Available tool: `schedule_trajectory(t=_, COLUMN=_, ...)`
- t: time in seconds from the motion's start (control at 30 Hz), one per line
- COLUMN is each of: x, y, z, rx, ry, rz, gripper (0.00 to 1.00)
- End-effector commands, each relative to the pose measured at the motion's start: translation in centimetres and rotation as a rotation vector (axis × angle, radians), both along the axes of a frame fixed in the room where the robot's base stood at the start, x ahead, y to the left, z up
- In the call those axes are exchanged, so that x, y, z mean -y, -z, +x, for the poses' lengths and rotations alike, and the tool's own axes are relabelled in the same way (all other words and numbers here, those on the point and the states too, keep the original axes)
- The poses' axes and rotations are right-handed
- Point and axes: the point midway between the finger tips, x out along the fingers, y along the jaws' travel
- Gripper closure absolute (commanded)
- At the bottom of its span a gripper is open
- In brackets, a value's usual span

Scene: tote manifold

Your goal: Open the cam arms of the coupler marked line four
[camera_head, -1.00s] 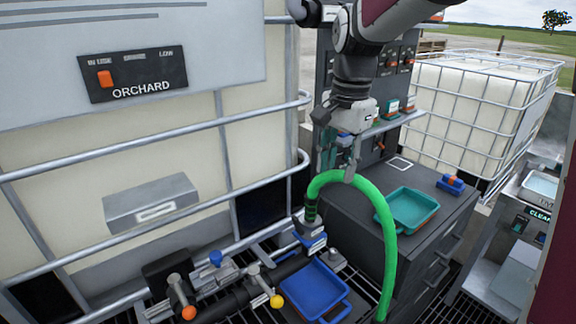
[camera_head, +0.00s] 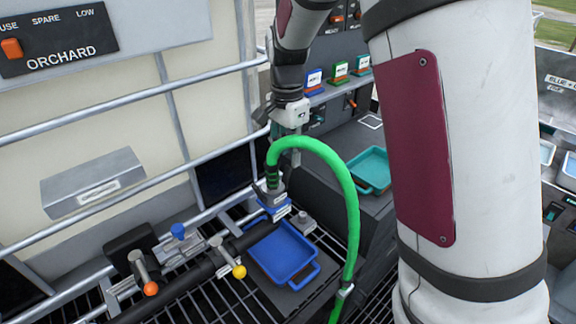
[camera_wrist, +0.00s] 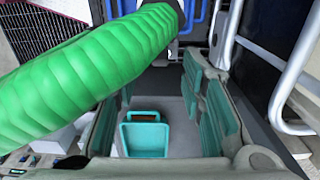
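The green hose (camera_head: 345,190) arches up from a grey coupler (camera_head: 270,194) on the pipe manifold. Blue parts show at the coupler's base; its line marking is too small to read. My gripper (camera_head: 294,153) points down at the top of the hose arch, above and slightly right of the coupler. The hose partly hides its fingers. In the wrist view the hose (camera_wrist: 95,75) crosses close in front at left. The coupler's cam arms cannot be made out clearly.
A teal tray (camera_head: 371,170) rests on the dark cabinet. Valves with orange, blue and yellow knobs (camera_head: 239,271) stand left. A caged tank labelled ORCHARD (camera_head: 90,100) fills the left.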

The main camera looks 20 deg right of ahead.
Motion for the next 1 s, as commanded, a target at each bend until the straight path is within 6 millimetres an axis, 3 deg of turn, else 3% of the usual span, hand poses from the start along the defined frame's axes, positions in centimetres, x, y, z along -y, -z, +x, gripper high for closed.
schedule_trajectory(t=0.1, x=0.1, y=2.1, z=-0.1, rx=-0.004, ry=0.000, rz=-0.002, gripper=0.63)
schedule_trajectory(t=0.3, x=0.1, y=4.2, z=0.0, rx=-0.001, ry=0.000, rz=-0.001, gripper=0.63)
schedule_trajectory(t=0.67, x=0.0, y=4.7, z=0.0, rx=0.001, ry=0.000, rz=-0.001, gripper=0.63)
schedule_trajectory(t=0.7, x=0.0, y=4.7, z=0.0, rx=0.001, ry=0.000, rz=-0.001, gripper=0.66)
schedule_trajectory(t=0.87, x=0.0, y=4.7, z=0.0, rx=0.001, ry=-0.001, rz=-0.001, gripper=1.00)
schedule_trajectory(t=1.0, x=0.0, y=4.7, z=0.0, rx=0.001, ry=-0.001, rz=-0.001, gripper=1.00)
